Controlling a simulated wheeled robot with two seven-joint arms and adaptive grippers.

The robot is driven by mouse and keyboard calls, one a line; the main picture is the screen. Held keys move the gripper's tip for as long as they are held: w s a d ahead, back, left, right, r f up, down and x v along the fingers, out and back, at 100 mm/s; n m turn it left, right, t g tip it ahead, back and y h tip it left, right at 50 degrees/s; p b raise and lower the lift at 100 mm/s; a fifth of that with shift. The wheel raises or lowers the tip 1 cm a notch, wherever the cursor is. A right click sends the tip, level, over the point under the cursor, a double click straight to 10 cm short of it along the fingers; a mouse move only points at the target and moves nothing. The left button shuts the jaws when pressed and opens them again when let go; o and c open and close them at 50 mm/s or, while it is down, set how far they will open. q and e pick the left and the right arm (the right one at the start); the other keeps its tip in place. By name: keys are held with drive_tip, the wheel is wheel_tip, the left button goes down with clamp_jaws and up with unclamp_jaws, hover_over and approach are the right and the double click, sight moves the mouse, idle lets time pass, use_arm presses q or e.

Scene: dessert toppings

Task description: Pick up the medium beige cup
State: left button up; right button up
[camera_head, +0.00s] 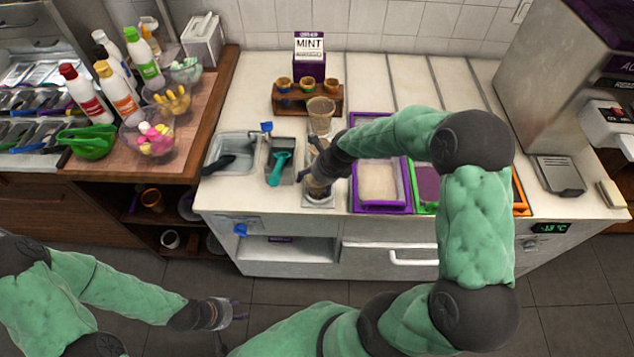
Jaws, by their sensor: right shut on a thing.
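My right gripper (318,172) reaches down over the counter into a narrow metal-rimmed slot left of the purple-rimmed tub. It is shut on a beige cup (317,188), which is mostly hidden by the fingers and wrist; its size is hard to judge. Another beige cup (320,112), with a woven-looking surface, stands just behind the gripper, in front of the wooden rack. My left gripper (234,314) hangs low in front of the counter, over the floor, empty, with its fingers apart.
A wooden rack (302,104) with small cones stands before a purple MINT box (310,56). A teal scoop (280,168) sits in a bin to the left. Purple (380,209), green and orange tub rims lie right, partly behind my arm. Bottles and topping bowls crowd the left wooden counter.

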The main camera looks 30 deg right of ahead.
sight(309, 180)
drive_tip(key=shift+w+d+r, duration=0.1)
drive_tip(key=shift+w+r, duration=0.05)
drive_tip(key=shift+r, duration=0.4)
wheel_tip(309, 180, up, 2)
drive_tip(key=shift+r+p, duration=0.1)
drive_tip(key=shift+p, duration=0.6)
drive_tip(key=s+r+p, duration=0.1)
drive_tip(key=s+r, duration=0.1)
drive_tip(key=r, duration=0.1)
drive_tip(key=s+r+p, duration=0.1)
drive_tip(key=s+r, duration=0.2)
drive_tip(key=shift+s+r, duration=0.2)
drive_tip(key=shift+r, duration=0.15)
drive_tip(key=s+r, duration=0.1)
drive_tip(key=s, duration=0.2)
drive_tip(key=s+r+p, duration=0.1)
drive_tip(key=s, duration=0.1)
drive_tip(key=s+a+r, duration=0.1)
drive_tip(key=s, duration=0.2)
drive_tip(key=shift+s+p, duration=0.3)
drive_tip(key=shift+s, duration=0.05)
drive_tip(key=shift+c, duration=0.2)
